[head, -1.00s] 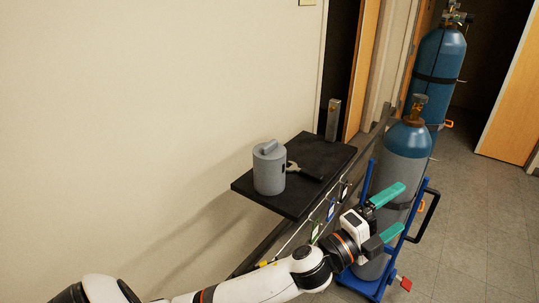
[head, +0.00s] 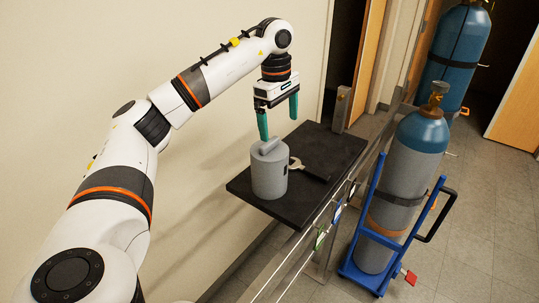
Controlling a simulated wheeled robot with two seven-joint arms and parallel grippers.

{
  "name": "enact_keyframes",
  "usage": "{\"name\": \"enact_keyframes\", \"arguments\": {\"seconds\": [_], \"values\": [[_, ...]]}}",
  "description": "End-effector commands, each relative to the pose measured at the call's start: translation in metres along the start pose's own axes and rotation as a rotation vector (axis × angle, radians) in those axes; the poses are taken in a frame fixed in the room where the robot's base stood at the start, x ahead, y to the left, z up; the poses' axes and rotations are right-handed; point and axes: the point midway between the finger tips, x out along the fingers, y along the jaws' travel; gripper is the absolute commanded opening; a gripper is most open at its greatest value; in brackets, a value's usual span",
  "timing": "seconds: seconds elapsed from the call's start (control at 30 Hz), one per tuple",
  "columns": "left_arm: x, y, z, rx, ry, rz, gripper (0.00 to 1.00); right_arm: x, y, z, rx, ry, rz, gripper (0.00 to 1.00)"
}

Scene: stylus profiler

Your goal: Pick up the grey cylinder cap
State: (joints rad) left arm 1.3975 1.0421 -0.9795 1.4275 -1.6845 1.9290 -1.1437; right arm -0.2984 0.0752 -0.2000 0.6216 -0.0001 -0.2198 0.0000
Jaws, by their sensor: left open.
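The grey cylinder cap (head: 269,174) stands upright on a small black shelf (head: 318,182), near its left end. My left gripper (head: 279,125) is open, pointing down above the cap. Its green fingers are spread, the left one just above or behind the cap's handle and the right one farther right and higher. It holds nothing. Whether the left finger touches the cap cannot be told. My right gripper is not in view.
A wrench (head: 307,169) lies on the shelf right of the cap. A metal bracket (head: 342,108) stands at the shelf's back corner. A gas cylinder (head: 401,187) sits in a blue cart (head: 362,277) on the right. A plain wall is behind.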

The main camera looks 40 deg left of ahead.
Motion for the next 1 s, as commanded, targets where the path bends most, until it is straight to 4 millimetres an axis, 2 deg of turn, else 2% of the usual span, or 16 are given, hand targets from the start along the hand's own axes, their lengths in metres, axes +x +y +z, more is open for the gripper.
{"name": "enact_keyframes", "arguments": {"seconds": [0.03, 0.17, 0.43, 0.67, 0.83, 1.0], "values": [[-0.008, 0.004, 0.013, -0.015, -0.032, 0.014, 1.0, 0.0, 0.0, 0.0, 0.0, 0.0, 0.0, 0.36], [-0.007, 0.011, 0.026, -0.026, -0.068, 0.039, 1.0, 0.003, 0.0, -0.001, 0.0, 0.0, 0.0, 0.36], [0.035, 0.013, 0.028, -0.026, -0.067, 0.044, 1.0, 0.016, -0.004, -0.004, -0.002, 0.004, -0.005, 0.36], [0.052, 0.013, 0.029, -0.027, -0.067, 0.039, 1.0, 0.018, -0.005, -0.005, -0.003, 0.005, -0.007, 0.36], [0.062, 0.015, 0.028, -0.026, -0.068, 0.042, 1.0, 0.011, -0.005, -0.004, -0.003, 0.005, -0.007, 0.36], [0.085, 0.017, 0.027, -0.027, -0.068, 0.043, 1.0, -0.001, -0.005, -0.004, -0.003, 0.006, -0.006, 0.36]]}}
